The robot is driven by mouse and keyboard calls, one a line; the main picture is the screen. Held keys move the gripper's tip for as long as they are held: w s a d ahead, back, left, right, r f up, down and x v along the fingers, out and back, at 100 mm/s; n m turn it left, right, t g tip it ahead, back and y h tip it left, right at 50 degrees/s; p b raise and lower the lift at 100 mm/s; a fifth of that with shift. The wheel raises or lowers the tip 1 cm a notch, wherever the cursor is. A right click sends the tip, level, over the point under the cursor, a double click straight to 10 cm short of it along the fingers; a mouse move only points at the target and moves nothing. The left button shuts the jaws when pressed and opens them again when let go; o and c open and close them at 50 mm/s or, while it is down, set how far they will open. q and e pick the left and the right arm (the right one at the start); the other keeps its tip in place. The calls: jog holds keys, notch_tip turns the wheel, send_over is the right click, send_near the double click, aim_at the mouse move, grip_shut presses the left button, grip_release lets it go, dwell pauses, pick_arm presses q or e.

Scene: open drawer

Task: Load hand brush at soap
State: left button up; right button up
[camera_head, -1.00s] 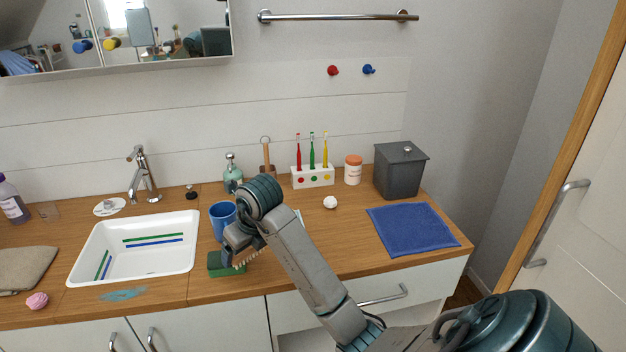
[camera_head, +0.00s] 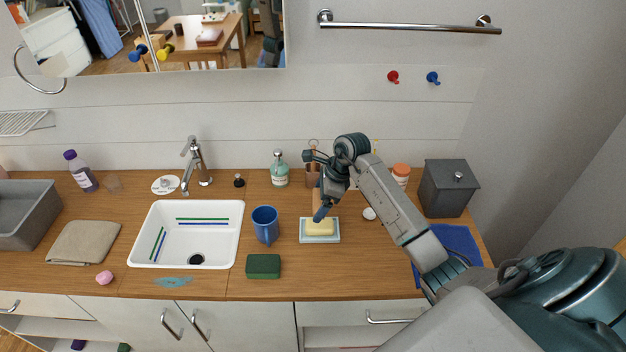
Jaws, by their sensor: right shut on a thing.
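My right gripper (camera_head: 323,198) is shut on the hand brush (camera_head: 317,205), a small brown wooden piece, held upright or tilted. The fingers hide much of it, and I cannot see its bristles clearly. The yellow soap bar (camera_head: 320,228) lies in a pale blue soap dish (camera_head: 332,240) on the counter. The gripper and brush are just above the back of the soap; I cannot tell whether the brush touches it. My left gripper is not in view.
On the wooden counter (camera_head: 380,270), a blue mug (camera_head: 265,222) and green sponge (camera_head: 263,266) stand left of the soap dish. The white sink (camera_head: 210,240) is further left. A grey bin (camera_head: 449,190), an orange-lidded jar (camera_head: 401,171) and a blue cloth (camera_head: 458,240) are at the right.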

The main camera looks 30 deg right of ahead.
aim_at(315, 224)
jog(key=shift+d, duration=0.1)
jog(key=shift+s+f, duration=0.15)
jog(key=shift+f, duration=0.25)
jog(key=shift+f+b, duration=0.3)
jog(key=shift+b, duration=0.05)
jog(key=shift+f+b, duration=0.7)
jog(key=shift+f, duration=1.5)
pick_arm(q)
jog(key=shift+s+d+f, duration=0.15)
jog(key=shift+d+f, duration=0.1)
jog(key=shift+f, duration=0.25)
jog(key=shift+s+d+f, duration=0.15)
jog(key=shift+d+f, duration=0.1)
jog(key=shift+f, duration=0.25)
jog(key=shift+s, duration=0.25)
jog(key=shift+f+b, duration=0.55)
pick_arm(e)
jog(key=shift+f, duration=0.5)
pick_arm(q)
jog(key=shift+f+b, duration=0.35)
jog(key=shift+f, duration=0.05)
pick_arm(e)
jog(key=shift+f, duration=0.1)
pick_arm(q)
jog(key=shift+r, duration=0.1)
